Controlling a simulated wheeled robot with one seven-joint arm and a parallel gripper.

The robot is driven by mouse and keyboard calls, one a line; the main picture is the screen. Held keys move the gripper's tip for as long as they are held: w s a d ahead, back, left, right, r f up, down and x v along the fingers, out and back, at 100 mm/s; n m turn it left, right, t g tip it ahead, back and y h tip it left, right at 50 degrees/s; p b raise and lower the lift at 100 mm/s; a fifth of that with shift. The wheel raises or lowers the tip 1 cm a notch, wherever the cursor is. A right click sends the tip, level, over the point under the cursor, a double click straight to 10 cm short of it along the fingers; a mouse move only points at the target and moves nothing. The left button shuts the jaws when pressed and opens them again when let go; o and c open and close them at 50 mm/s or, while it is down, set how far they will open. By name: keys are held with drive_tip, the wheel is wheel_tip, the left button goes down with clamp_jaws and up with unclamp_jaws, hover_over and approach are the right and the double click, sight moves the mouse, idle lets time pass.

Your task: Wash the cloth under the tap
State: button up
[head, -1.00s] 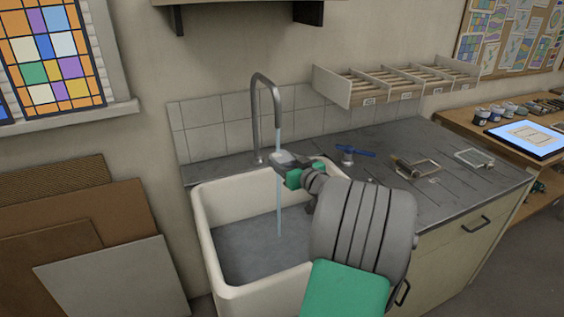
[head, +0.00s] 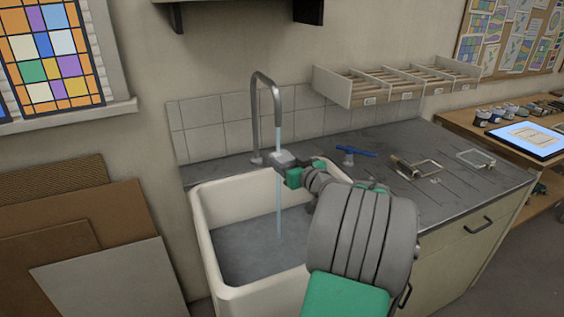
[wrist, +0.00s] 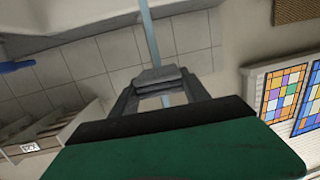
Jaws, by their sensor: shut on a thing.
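The cloth (head: 281,158) is a small pale grey bundle in the water stream below the tap. My gripper (head: 284,162) is shut on it, above the sink's basin. In the wrist view the cloth (wrist: 158,75) sits between the two fingertips of my gripper (wrist: 160,84), with the stream (wrist: 150,38) meeting it. The tap (head: 255,115) is a tall grey gooseneck, and its water (head: 279,205) runs down past the cloth into the sink. The white sink (head: 207,235) has a grey basin floor. My arm hides its right part.
The grey worktop (head: 440,200) right of the sink holds a blue-handled tool (head: 355,152) and small frames (head: 425,168). A divided rack (head: 400,82) hangs on the wall behind. Brown and grey boards (head: 110,270) lean at the left.

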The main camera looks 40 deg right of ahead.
drive_tip(key=shift+s+f+b, duration=0.1)
drive_tip(key=shift+s+b, duration=0.25)
drive_tip(key=shift+s, duration=0.15)
drive_tip(key=d+f+b+v, duration=0.1)
drive_tip(key=b+v, duration=0.2)
drive_tip(key=v, duration=0.3)
drive_tip(key=shift+s, duration=0.55)
drive_tip(key=shift+a+r, duration=0.1)
drive_tip(key=shift+r, duration=0.1)
idle(0.6)
drive_tip(key=s+r, duration=0.4)
drive_tip(key=s, duration=0.1)
drive_tip(key=shift+a, duration=0.1)
idle(0.4)
